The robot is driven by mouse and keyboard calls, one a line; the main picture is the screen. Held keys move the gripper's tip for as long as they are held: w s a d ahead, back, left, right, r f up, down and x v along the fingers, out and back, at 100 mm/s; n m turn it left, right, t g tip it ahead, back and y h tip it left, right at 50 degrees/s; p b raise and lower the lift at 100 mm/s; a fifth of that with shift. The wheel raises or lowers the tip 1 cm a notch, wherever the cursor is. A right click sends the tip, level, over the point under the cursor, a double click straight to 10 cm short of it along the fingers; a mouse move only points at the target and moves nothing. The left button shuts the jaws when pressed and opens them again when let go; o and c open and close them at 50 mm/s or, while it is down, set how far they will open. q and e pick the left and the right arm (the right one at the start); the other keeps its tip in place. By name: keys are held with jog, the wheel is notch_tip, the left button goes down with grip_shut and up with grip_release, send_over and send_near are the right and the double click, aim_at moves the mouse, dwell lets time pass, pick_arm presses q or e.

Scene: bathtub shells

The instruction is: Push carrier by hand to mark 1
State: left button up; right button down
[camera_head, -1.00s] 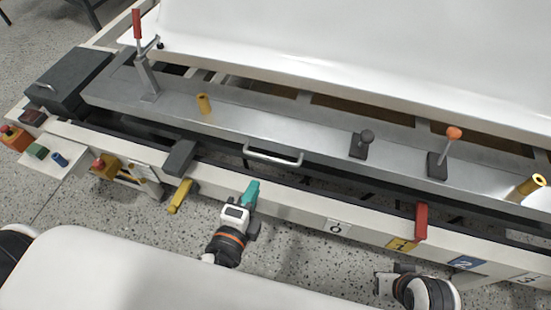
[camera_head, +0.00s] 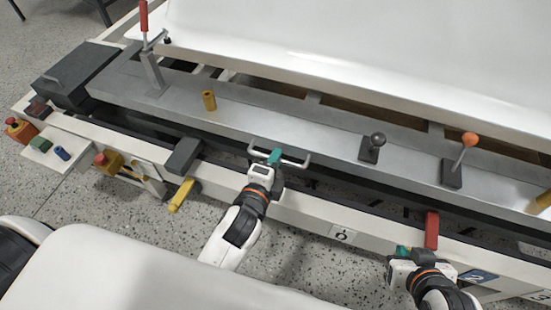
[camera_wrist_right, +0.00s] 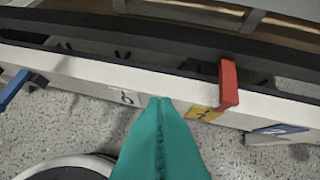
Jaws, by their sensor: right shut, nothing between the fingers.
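The carrier (camera_head: 310,133) is a long grey metal plate with a bar handle (camera_head: 299,163) on its front edge. The teal fingertips of my left gripper (camera_head: 274,156) are at the left part of this handle; whether they close on it is unclear. My right gripper (camera_head: 402,251) is shut and empty, low in front of the rail, left of the red block (camera_head: 432,229). In the right wrist view its teal fingers (camera_wrist_right: 160,101) point at the rail between mark 0 (camera_wrist_right: 126,97) and yellow mark 1 (camera_wrist_right: 203,113). My right gripper hides mark 1 in the head view.
The white rail (camera_head: 300,210) also bears mark 0 (camera_head: 343,234) and blue mark 2 (camera_head: 478,276). An orange-knobbed lever (camera_head: 469,139), a black knob (camera_head: 378,140) and a red-handled lever (camera_head: 144,17) stand on the carrier. The white tub shell (camera_head: 380,45) lies behind.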

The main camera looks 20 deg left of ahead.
pick_arm(q)
jog(key=shift+w+f, duration=0.1)
jog(key=shift+w, duration=0.3)
pick_arm(e)
jog(key=shift+w+a+r+t, duration=0.1)
jog(key=shift+w+r+t, duration=0.1)
jog(key=shift+w+t, duration=0.1)
pick_arm(q)
jog(key=shift+c, duration=0.4)
grip_shut()
